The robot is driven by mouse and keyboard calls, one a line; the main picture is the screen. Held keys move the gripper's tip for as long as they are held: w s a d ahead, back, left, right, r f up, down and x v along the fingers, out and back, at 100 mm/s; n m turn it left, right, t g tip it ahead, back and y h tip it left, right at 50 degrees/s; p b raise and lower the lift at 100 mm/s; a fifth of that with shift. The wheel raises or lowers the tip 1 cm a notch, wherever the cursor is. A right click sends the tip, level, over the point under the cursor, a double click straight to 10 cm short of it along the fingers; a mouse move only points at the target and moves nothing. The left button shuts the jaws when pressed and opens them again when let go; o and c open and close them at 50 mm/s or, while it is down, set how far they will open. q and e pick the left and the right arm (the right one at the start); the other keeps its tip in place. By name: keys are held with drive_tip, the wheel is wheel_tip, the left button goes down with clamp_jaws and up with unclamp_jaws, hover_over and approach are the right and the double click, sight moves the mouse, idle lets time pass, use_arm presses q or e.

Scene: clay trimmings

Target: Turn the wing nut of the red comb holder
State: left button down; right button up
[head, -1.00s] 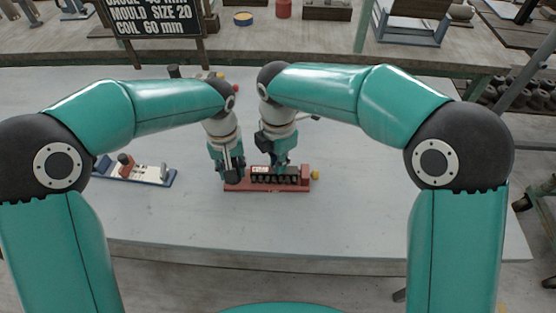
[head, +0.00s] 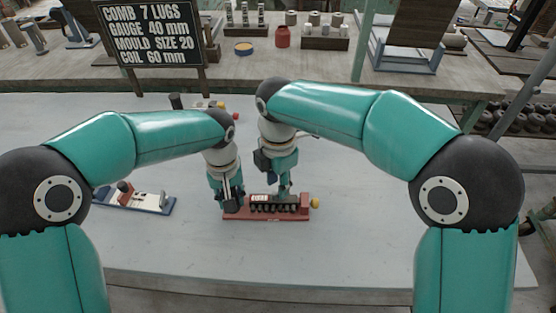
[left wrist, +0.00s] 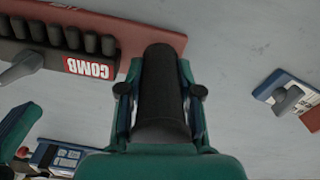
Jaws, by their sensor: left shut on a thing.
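The red comb holder (head: 265,216) lies on the pale table in the middle of the head view, with a dark lugged comb (head: 274,206) in it. A yellow knob (head: 315,203) sticks out at its right end; I cannot tell whether it is the wing nut. My left gripper (head: 232,203) is at the holder's left end. In the left wrist view it is shut on a dark post (left wrist: 160,85) by the red base (left wrist: 115,28). My right gripper (head: 284,192) points down just over the comb; its small, partly hidden fingers do not show whether they are open.
A blue holder (head: 150,206) lies to the left; it also shows in the left wrist view (left wrist: 270,88). A dark sign (head: 152,37) stands behind the table. Small coloured parts (head: 222,108) lie behind my left arm. The table's front and right are clear.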

wheel_tip(320, 180, up, 9)
idle(0.3)
use_arm(q)
drive_tip(key=c, duration=0.7)
unclamp_jaws()
